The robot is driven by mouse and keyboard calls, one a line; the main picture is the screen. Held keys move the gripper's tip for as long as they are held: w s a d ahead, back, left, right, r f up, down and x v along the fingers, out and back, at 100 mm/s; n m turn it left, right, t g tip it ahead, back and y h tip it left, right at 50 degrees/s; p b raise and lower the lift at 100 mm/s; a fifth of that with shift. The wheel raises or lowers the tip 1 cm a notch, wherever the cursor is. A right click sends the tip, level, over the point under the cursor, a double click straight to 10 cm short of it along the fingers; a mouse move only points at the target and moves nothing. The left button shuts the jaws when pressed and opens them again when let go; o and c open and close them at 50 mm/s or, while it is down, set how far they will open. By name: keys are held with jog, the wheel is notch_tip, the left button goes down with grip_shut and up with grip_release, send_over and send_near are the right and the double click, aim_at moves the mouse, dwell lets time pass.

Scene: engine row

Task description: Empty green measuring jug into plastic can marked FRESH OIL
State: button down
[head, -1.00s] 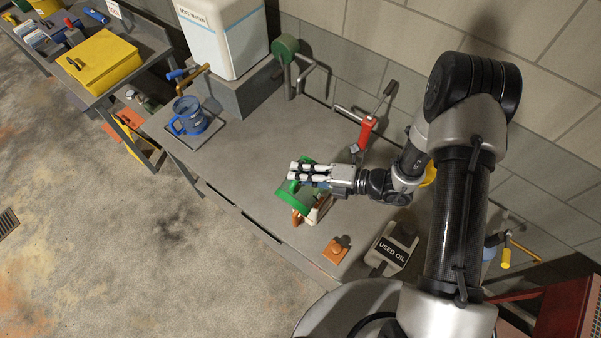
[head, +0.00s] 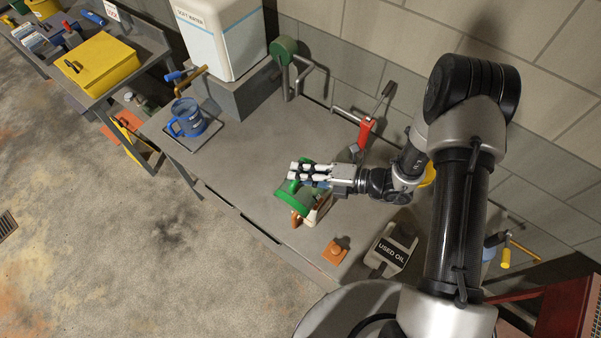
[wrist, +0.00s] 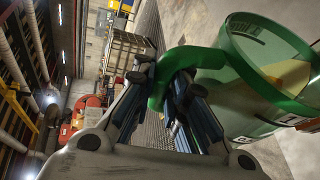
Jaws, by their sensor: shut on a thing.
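The green measuring jug (head: 290,199) is tilted well over on its side above the bench. It shows large in the wrist view (wrist: 268,75), with a green rim, a clear greenish wall and something pale orange seen through it. My gripper (head: 298,173) is shut on the jug's green handle, with the fingers around it in the wrist view (wrist: 172,95). A pale can with orange parts (head: 321,209) stands just under and beside the jug, mostly hidden by jug and gripper. No FRESH OIL label is readable on it. I cannot tell whether liquid is flowing.
A grey can marked USED OIL (head: 392,252) and a small orange object (head: 335,250) are at the bench's near right. A red tool (head: 366,132) stands behind my gripper. A blue jug (head: 187,118) sits on a tray at left, by a white water tank (head: 222,35). The bench's middle-left is clear.

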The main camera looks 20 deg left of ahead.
jog(key=shift+w+d+f+m+g+y+b, duration=0.1)
jog(key=shift+w+d+m+y+b, duration=0.05)
jog(key=shift+w+m+b, duration=0.3)
jog(key=shift+w+d+f+m+g+y+b, duration=0.1)
jog(key=shift+w+d+f+m+b, duration=0.1)
jog(key=shift+w, duration=0.35)
jog(key=shift+w+d+f+m+g+y+b, duration=0.15)
jog(key=shift+w+m+b, duration=0.15)
jog(key=shift+w, duration=0.2)
dwell(1.5)
jog(key=shift+w+d+r+m+g+y+b, duration=0.1)
jog(key=shift+w+d+r+m+y+b, duration=0.1)
jog(key=shift+w+m+b, duration=0.3)
jog(key=shift+w+d+r+m+g+y+b, duration=0.15)
jog(key=shift+w+d+m+b, duration=0.1)
jog(key=shift+w, duration=0.5)
jog(key=shift+w+d+r+m+y+b, duration=0.2)
jog(key=shift+w+m+b, duration=0.1)
jog(key=shift+w, duration=0.3)
dwell(3.2)
